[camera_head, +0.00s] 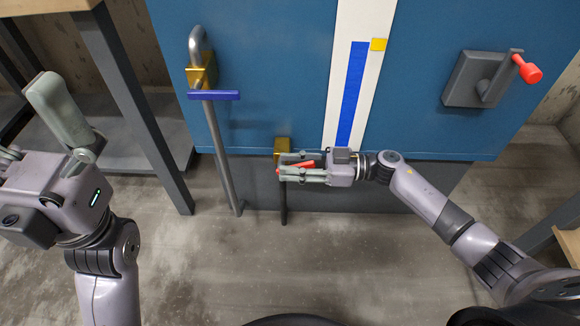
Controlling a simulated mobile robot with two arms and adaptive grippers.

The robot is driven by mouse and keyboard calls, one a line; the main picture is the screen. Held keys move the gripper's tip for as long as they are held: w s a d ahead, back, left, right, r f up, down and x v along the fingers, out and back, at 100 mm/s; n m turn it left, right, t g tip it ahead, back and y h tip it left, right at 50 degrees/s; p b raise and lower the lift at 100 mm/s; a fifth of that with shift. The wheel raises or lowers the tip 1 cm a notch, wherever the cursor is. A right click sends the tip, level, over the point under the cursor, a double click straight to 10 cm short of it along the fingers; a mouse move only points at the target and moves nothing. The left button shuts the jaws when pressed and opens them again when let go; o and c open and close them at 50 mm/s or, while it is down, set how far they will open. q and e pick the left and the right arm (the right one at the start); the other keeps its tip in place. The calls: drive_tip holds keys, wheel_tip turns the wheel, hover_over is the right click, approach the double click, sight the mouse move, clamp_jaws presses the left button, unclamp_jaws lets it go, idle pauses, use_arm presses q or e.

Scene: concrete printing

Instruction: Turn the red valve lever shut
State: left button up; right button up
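The red valve lever (303,164) is at the low middle of the head view, by a brass valve body (282,144) on a short dark pipe. It lies slightly tilted between the fingers of my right gripper (297,167), which reaches in from the right. The fingers partly cover the lever; whether they press on it is too small to tell. My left gripper (65,115) is raised at the left, away from the valve. One finger shows, pointing up; the other is hidden, and I see nothing held.
A blue panel (270,60) stands behind, with a white and blue level strip (352,100). Left of it is a brass valve with a blue handle (213,95) on a grey pipe (222,150). A grey crank box with a red knob (527,69) is at right. A shelf post (135,100) stands left.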

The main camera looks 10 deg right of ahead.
drive_tip(key=shift+a, duration=0.25)
drive_tip(key=shift+c, duration=0.6)
clamp_jaws()
